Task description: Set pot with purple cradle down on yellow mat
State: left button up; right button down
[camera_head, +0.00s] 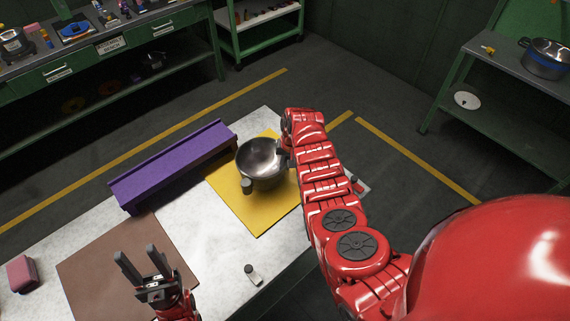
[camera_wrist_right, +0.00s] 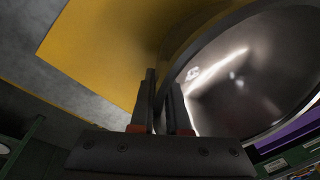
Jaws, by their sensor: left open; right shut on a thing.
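A grey metal pot (camera_head: 262,160) is over the yellow mat (camera_head: 262,215), with its open top up and a little tilted. I cannot tell whether its base touches the mat. My right gripper (camera_wrist_right: 160,85) is shut on the pot's near edge in the wrist view; in the head view my right arm mostly hides it. A long purple cradle (camera_head: 170,168) lies on the table to the left of the pot, its end close to the mat. My left gripper (camera_head: 135,262) is open and empty above the brown mat (camera_head: 105,255).
A pink block (camera_head: 22,273) sits at the table's left edge. A small white and black item (camera_head: 253,275) lies near the front edge. Bare white table (camera_head: 215,245) lies between the mats. A green shelf with another pot (camera_head: 547,58) stands at the right.

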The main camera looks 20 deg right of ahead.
jog(key=shift+f, duration=0.35)
jog(key=c, duration=0.8)
grip_release()
jog(key=shift+d+r+b, duration=0.1)
jog(key=shift+r+b, duration=0.25)
jog(key=shift+r, duration=0.25)
jog(key=r+p, duration=0.3)
jog(key=r, duration=0.5)
jog(key=s+d+r+p, duration=0.1)
jog(key=r+p, duration=0.3)
jog(key=r, duration=0.5)
jog(key=s+r+p, duration=0.1)
jog(key=r+p, duration=0.3)
jog(key=r, duration=0.5)
jog(key=shift+s+d, duration=0.2)
jog(key=shift+d, duration=0.05)
